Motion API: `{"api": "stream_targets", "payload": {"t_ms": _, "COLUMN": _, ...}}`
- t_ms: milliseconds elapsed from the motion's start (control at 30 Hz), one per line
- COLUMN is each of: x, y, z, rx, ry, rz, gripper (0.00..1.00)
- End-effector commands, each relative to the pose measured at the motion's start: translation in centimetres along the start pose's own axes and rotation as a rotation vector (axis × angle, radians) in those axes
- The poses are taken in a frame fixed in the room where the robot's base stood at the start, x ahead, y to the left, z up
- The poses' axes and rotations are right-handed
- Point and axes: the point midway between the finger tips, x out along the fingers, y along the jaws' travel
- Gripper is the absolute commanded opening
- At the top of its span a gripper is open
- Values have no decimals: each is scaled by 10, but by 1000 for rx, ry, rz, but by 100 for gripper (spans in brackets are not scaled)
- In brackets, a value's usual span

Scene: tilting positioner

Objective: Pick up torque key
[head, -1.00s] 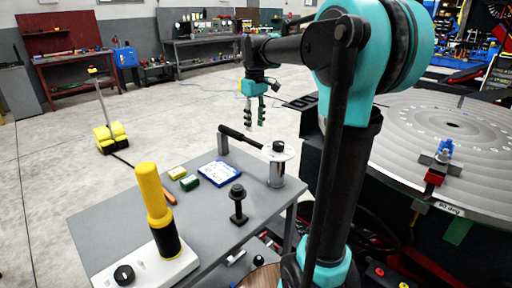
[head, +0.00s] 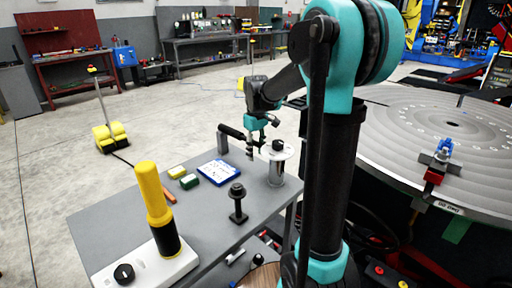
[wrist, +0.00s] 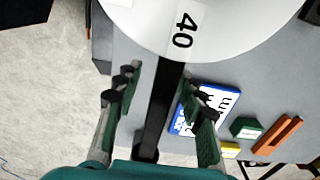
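The torque key (head: 232,132) appears to be the black-handled bar running from a small grey post (head: 223,143) to a stand with a pale disc (head: 279,151) at the bench's far end. I see gaps on both sides of the bar. The height between fingertips and bar is hard to tell.
On the grey bench (head: 205,225) are a blue-and-white panel (head: 219,172), green block (head: 189,181), yellow block (head: 176,172), orange item (head: 168,195), black knobbed post (head: 237,203) and tall yellow-and-black tool (head: 157,205). A large round turntable (head: 400,140) stands at right.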

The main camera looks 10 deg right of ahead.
Motion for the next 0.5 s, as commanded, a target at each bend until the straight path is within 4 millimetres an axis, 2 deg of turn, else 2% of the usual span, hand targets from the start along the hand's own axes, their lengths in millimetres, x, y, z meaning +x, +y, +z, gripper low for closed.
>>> {"api": "stream_targets", "payload": {"t_ms": 233, "x": 2, "y": 0, "z": 0, "rx": 0, "ry": 0, "rz": 0, "gripper": 40}}
{"api": "stream_targets", "payload": {"t_ms": 500, "x": 2, "y": 0, "z": 0, "rx": 0, "ry": 0, "rz": 0, "gripper": 6}}
